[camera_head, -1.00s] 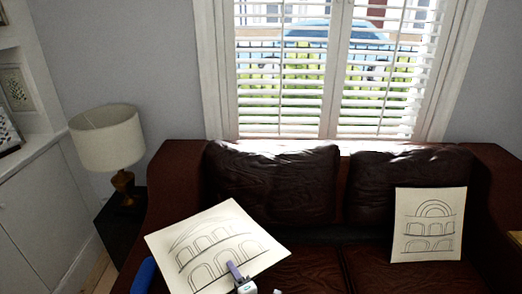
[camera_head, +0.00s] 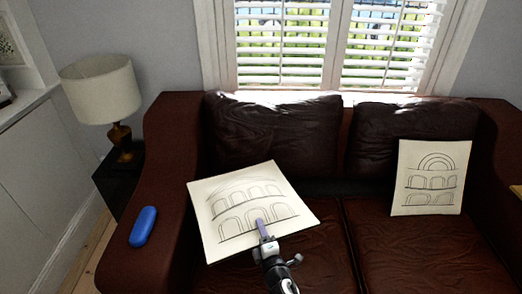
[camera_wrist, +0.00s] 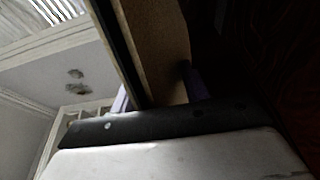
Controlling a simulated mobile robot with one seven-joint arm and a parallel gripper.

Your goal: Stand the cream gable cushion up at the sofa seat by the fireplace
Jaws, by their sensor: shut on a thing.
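A cream cushion (camera_head: 236,197) with line-drawn arches is above the left sofa seat in the head view, tilted and turned askew. My gripper (camera_head: 262,230) is shut on its lower front edge. I cannot tell whether the cushion touches the seat. In the wrist view its tan side (camera_wrist: 160,45) shows between the purple fingers (camera_wrist: 158,92). A second cream cushion (camera_head: 431,177), with concentric arches above smaller ones, stands upright against the right backrest of the dark brown leather sofa (camera_head: 400,250). No fireplace shows in the head view.
A blue rounded object (camera_head: 143,226) lies on the left sofa arm. A lamp (camera_head: 101,90) stands on a dark side table left of the sofa. A shuttered window (camera_head: 330,45) is behind. The seat between the cushions is clear.

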